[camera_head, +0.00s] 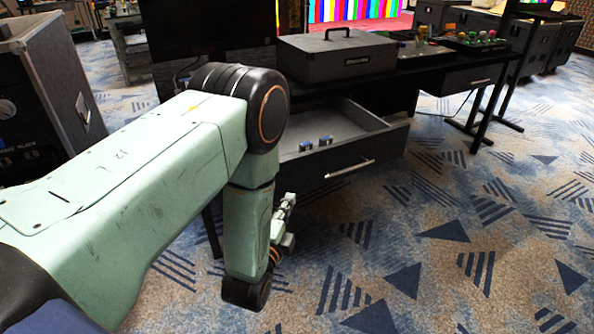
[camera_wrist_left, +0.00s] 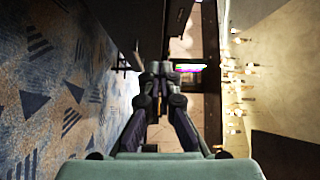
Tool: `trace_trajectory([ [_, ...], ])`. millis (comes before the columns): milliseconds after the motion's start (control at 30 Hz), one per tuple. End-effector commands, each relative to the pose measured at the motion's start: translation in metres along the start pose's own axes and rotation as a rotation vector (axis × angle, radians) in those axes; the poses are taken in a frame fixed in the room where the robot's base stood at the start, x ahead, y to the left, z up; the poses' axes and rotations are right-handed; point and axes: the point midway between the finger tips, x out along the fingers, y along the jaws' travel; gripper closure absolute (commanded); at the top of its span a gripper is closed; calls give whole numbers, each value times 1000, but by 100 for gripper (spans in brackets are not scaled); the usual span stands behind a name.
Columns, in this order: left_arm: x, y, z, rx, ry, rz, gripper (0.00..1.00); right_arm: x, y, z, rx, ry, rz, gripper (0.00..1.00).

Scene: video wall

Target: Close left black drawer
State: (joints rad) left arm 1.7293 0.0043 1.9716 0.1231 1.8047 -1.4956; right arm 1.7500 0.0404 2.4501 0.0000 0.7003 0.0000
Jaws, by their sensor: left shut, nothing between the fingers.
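The left black drawer (camera_head: 395,148) is pulled open under the dark desk. Its grey inside shows, with small blue items (camera_head: 316,143) in it. A silver bar handle (camera_head: 349,169) is on its front. My left gripper (camera_head: 290,202) is in front of the drawer, low and left of the handle, partly hidden by my own wrist. It also shows in the left wrist view (camera_wrist_left: 161,68), with its fingers together and nothing between them. A dark panel (camera_wrist_left: 118,25) beside it there may be the drawer front. I cannot tell whether they touch. My right gripper is not in view.
The desk (camera_head: 430,60) bears a grey case (camera_head: 336,58) and control panels (camera_head: 478,40). A second drawer (camera_head: 472,79) at its right is shut. A black equipment case (camera_head: 60,80) stands at the left. The carpet (camera_head: 450,230) in front is clear.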

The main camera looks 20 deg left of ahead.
Motion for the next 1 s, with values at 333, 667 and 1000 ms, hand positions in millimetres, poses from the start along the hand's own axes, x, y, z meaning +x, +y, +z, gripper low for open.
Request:
trace_trajectory([
  [333,26,-2,2,47,0,-13,100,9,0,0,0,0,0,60],
  [667,87,0,-1,47,0,-12,100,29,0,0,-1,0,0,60],
  [1000,124,-2,21,46,-1,-7,100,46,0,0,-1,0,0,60],
])
